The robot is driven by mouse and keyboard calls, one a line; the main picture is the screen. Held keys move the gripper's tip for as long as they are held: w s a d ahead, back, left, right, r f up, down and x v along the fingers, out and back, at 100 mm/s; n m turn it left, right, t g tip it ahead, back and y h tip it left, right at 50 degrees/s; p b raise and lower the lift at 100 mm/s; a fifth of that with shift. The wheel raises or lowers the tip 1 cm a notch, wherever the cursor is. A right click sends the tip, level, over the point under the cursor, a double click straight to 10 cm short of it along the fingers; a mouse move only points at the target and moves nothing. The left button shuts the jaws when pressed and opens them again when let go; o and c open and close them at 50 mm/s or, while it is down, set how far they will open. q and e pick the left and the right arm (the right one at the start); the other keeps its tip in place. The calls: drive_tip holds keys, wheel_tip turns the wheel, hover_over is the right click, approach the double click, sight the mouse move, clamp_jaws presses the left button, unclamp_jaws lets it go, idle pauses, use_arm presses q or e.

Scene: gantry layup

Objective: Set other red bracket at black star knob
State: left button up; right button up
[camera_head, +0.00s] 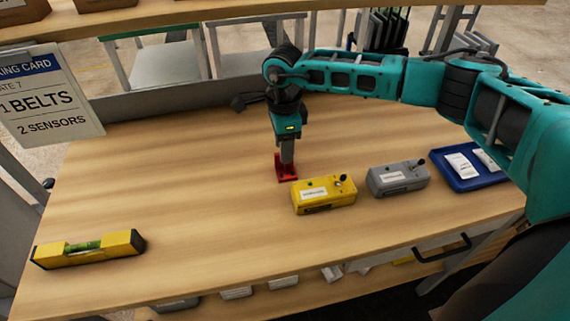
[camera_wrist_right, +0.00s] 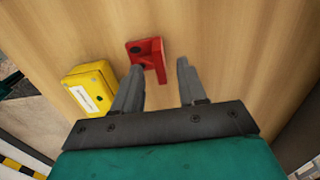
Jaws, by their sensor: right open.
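A red bracket (camera_head: 285,172) with a flat foot and an upright part stands on the wooden table, left of the yellow box. My right gripper (camera_head: 287,158) points down at it from above. In the right wrist view the bracket (camera_wrist_right: 150,52) shows a dark hole in its plate. The open fingers (camera_wrist_right: 160,66) are apart, with the bracket at their tips, nearer the left finger; contact cannot be told. My left gripper is out of view.
A yellow box (camera_head: 324,195) stands close right of the bracket, then a grey box (camera_head: 398,178) and a blue tray (camera_head: 462,184) with white packets. A yellow spirit level (camera_head: 88,249) lies front left. The table's left middle is clear.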

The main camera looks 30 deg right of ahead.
drive_tip(key=shift+f, duration=0.55)
clamp_jaws()
